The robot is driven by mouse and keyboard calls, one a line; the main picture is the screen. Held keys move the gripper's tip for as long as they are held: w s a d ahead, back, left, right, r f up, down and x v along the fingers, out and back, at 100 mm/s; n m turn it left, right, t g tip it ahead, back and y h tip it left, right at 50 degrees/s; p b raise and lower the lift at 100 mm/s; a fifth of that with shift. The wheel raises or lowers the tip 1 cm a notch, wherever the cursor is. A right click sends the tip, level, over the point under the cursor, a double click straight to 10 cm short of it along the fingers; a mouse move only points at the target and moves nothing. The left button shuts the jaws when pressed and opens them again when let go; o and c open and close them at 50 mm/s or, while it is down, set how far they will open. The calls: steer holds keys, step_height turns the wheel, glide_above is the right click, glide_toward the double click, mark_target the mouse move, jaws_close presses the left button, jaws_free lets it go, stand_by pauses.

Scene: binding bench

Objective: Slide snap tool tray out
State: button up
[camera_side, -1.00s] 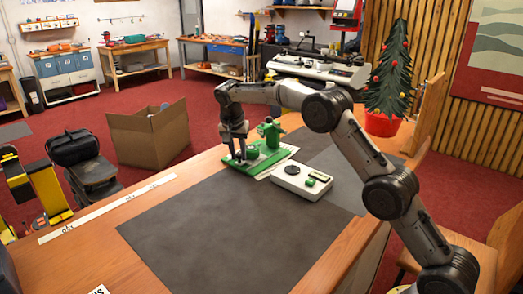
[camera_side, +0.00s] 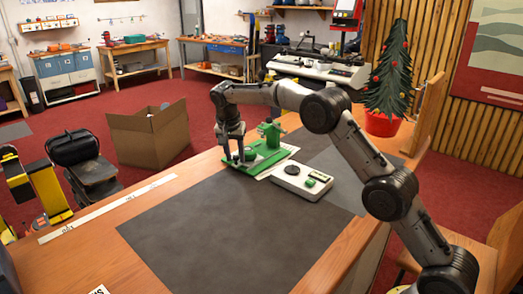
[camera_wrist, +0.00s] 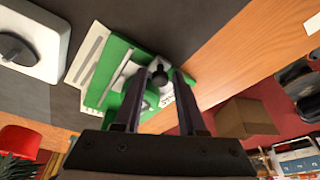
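The green snap tool (camera_side: 269,133) stands on the bench, with a flat green base or tray (camera_side: 266,158) at its foot. In the wrist view its green frame (camera_wrist: 113,75) surrounds a pale area, and a small black knob (camera_wrist: 158,72) stands up near one end. My gripper (camera_side: 238,161) is low over the left end of the green base. In the wrist view my gripper (camera_wrist: 157,75) points at the knob, with one finger on each side of it and small gaps that look open. The fingers hide part of the green frame.
A white device (camera_side: 302,180) with a dark round pad sits just right of the green base. A dark mat (camera_side: 220,235) covers the front of the bench. A white ruler strip (camera_side: 105,208) lies at the left edge. Bare wood (camera_side: 195,172) lies left of the tool.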

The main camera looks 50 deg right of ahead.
step_height(320, 180, up, 10)
stand_by(1.1)
